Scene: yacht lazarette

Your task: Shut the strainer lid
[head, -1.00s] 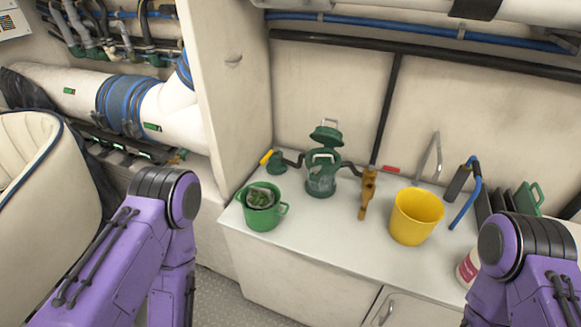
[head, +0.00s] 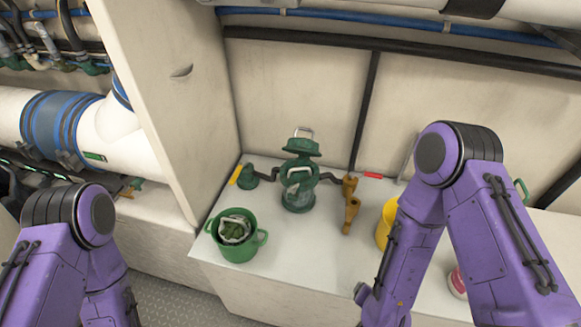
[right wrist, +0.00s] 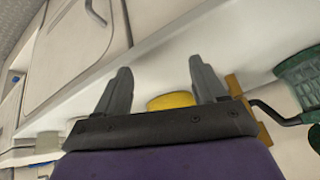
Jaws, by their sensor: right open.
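The green strainer (head: 298,194) stands on the white counter. Its lid (head: 301,147), with a metal handle on top, is raised above the strainer body, so it stands open. A second metal handle shows just below the lid, at the body's top. In the right wrist view, part of the green strainer (right wrist: 300,78) shows at the right edge. My right gripper (right wrist: 160,85) is open and empty, its two grey fingers apart, to one side of the strainer. In the head view the right gripper is hidden below my arm. My left gripper is not in view.
A green bucket (head: 238,253) with dark green contents stands left of the strainer. A brass valve (head: 351,213) is to its right, then a yellow bucket (head: 384,232), partly behind my right arm. The counter's front strip (head: 290,262) is clear.

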